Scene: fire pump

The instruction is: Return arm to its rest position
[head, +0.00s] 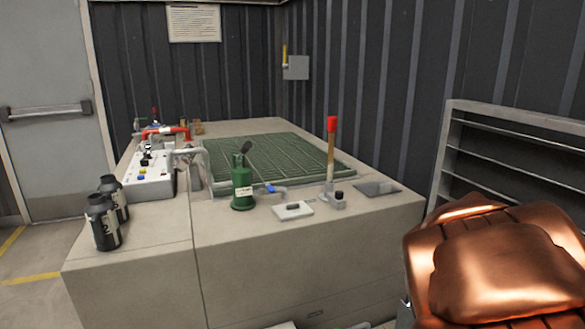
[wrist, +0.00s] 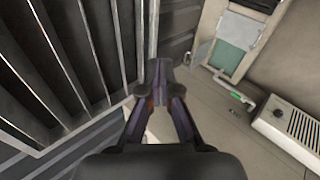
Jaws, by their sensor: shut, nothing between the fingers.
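My gripper (wrist: 160,88) shows in the wrist view with its dark fingers together and nothing between them. It hangs over floor and wall, clear of any object. In the head view the gripper is not visible. A copper-coloured part of my arm (head: 500,270) fills the lower right corner of the head view, in front of the shelf rack and right of the bench.
A beige bench (head: 310,255) carries a green grating (head: 270,160), a green bottle-like pump (head: 242,185), a red-topped lever (head: 331,150), a control box (head: 148,175) and dark canisters (head: 103,220). A metal shelf rack (head: 510,120) stands right. Floor at left is clear.

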